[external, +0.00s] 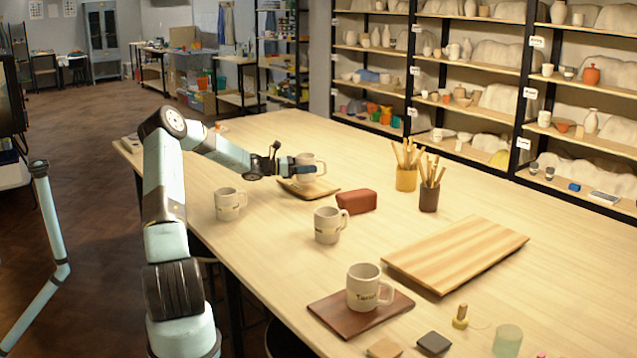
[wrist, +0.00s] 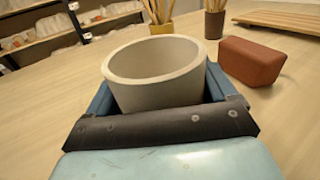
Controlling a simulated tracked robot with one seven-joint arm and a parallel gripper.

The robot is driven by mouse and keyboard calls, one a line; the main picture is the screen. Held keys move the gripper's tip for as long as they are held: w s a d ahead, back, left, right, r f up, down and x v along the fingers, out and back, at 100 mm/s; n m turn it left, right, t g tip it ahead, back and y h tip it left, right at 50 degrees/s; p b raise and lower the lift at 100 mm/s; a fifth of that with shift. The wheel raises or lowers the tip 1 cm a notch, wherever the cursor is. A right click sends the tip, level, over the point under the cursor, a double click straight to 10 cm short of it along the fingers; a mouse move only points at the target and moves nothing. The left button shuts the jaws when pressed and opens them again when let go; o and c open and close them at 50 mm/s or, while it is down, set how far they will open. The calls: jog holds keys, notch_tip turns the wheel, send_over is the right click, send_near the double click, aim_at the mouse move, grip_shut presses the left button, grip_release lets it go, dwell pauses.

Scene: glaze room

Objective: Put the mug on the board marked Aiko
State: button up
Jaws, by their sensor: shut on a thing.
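My gripper (external: 297,168) is shut on a pale mug (external: 314,163), whose rim and open mouth fill the middle of the wrist view (wrist: 160,75). The mug is upright, over or on a small brown board (external: 322,194); I cannot tell whether it touches. No name on this mug or board is legible. Two similar mugs stand on the bare table, one at the left (external: 228,204) and one in the middle (external: 327,225). Another mug (external: 363,287), with dark lettering too small to read surely, stands on a dark brown board (external: 333,317) at the front.
A red-brown case (external: 356,202) lies right of the small board, and also in the wrist view (wrist: 250,62). Two tool pots (external: 406,179) (external: 429,197) stand behind. A large striped board (external: 455,255) lies at right. Small items sit at the front edge.

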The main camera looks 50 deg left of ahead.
jog(key=shift+f, duration=1.35)
jog(key=o, duration=1.1)
jog(key=shift+f, duration=0.15)
jog(key=shift+c, duration=0.2)
jog(key=shift+s+a, duration=0.1)
jog(key=shift+s, duration=0.15)
jog(key=v, duration=1.1)
jog(key=shift+s+a, duration=0.1)
jog(key=shift+s, duration=0.2)
